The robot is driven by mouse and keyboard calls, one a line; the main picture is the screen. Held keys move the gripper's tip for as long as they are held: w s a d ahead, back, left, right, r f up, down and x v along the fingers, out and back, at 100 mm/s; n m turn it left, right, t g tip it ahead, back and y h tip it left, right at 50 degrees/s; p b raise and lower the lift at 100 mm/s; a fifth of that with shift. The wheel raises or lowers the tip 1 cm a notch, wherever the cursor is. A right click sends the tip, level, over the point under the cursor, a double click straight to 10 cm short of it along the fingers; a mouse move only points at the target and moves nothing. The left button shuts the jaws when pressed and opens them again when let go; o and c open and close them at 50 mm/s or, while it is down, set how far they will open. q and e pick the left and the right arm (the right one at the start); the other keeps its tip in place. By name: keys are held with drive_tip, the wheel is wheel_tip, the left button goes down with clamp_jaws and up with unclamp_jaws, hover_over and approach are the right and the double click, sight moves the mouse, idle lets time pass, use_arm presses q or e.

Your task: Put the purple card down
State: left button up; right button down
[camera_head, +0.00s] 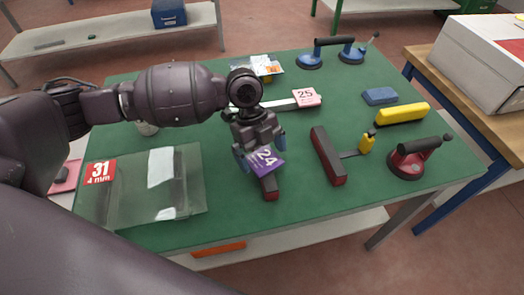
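The purple card (266,161) bears the number 24 and is tilted at my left gripper (258,157). The gripper points down over the middle of the green table (225,230), with its fingers at the card's two sides, and seems shut on it. A dark block with a red side (270,188) lies just under or behind the card, partly hidden by it. I cannot tell whether the card touches the block. My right gripper does not show.
A glass pane (150,190) with a red card 31 (100,171) lies left. A pink card 25 (306,97) lies behind. A dark red bar (327,156), yellow block (402,114) and red suction lifter (412,160) stand right. Bare green surface lies in front.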

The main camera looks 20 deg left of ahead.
use_arm(q)
drive_tip(key=shift+r, duration=0.25)
drive_tip(key=p+v, duration=0.1)
drive_tip(key=v, duration=1.1)
